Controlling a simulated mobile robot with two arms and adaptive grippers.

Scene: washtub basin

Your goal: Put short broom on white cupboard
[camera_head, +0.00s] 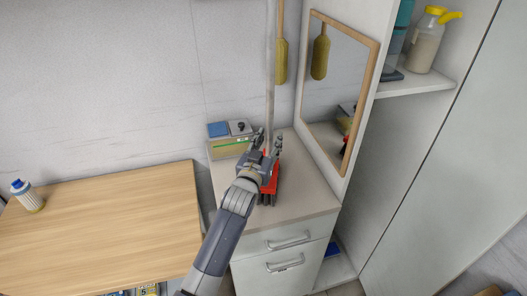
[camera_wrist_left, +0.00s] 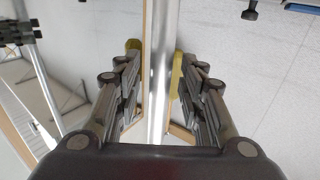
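A red broom head (camera_head: 271,176) with dark bristles stands on the top of the white cupboard (camera_head: 305,202), partly hidden by my left wrist. My left gripper (camera_head: 268,141) is over the cupboard top, at the red head, with its fingers spread. In the left wrist view, the same open gripper (camera_wrist_left: 155,85) has a silver pole (camera_wrist_left: 162,75) between its fingers, with gaps visible on both sides. The pole also shows upright in the head view (camera_head: 270,80). Whether it joins the red head is hidden. My right gripper is not in view.
A box with blue and dark items (camera_head: 229,141) stands at the cupboard's back left. A framed mirror (camera_head: 338,90) borders the right. A yellow brush (camera_head: 281,62) hangs behind. A wooden table (camera_head: 120,225) with a bottle (camera_head: 28,196) is on the left.

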